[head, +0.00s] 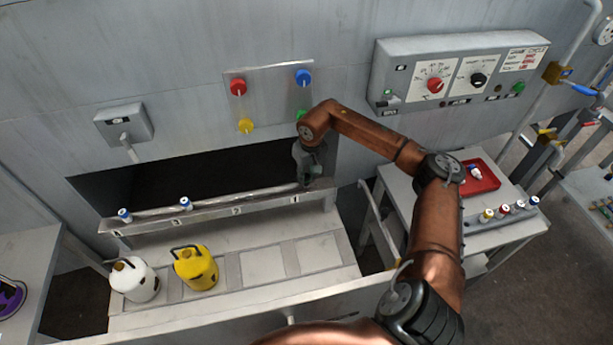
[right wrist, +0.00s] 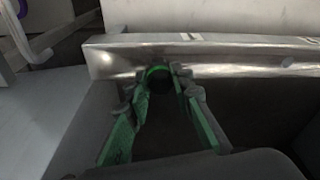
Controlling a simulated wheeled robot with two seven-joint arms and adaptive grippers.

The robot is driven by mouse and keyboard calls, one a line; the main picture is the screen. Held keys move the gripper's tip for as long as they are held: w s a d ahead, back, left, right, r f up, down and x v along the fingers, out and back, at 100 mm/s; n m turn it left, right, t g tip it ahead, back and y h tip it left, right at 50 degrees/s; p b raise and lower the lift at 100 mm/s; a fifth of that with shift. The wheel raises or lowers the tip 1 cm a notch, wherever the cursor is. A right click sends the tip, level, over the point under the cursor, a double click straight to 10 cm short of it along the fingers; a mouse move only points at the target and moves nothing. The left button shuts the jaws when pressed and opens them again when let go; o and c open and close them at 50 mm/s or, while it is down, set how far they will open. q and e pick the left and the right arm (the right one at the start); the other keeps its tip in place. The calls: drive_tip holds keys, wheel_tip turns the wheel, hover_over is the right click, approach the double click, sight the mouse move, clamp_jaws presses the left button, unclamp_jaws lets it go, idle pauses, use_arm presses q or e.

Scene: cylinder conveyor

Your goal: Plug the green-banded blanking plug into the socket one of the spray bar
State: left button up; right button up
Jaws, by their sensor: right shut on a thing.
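The spray bar (head: 215,214) is a long pale metal rail along the front of the dark wall opening, with numbered labels on its face. Blue-and-white plugs stand in its two left positions. My right gripper (head: 313,180) is at the bar's right end, near the rightmost label. In the right wrist view its fingers (right wrist: 158,82) are shut on the green-banded plug (right wrist: 159,72), a dark round end with a green ring. The bar's metal edge (right wrist: 230,62) lies just beyond it. The socket under the plug is hidden, so I cannot tell whether it is seated. My left gripper is not in view.
A white jug (head: 135,280) and a yellow jug (head: 196,268) stand on the lower shelf. A side table at right holds a red tray (head: 484,177) and a row of several plugs (head: 510,209). A control box (head: 455,70) and coloured knobs are on the wall.

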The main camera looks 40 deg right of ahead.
drive_tip(key=shift+f+b, duration=0.9)
drive_tip(key=shift+f, duration=0.45)
drive_tip(key=o, duration=1.1)
drive_tip(key=shift+o, duration=0.2)
drive_tip(key=shift+r, duration=0.1)
wheel_tip(320, 180, up, 12)
drive_tip(key=s, duration=0.1)
drive_tip(key=shift+s+a, duration=0.2)
drive_tip(key=shift+s, duration=0.15)
drive_tip(key=shift+f, duration=0.2)
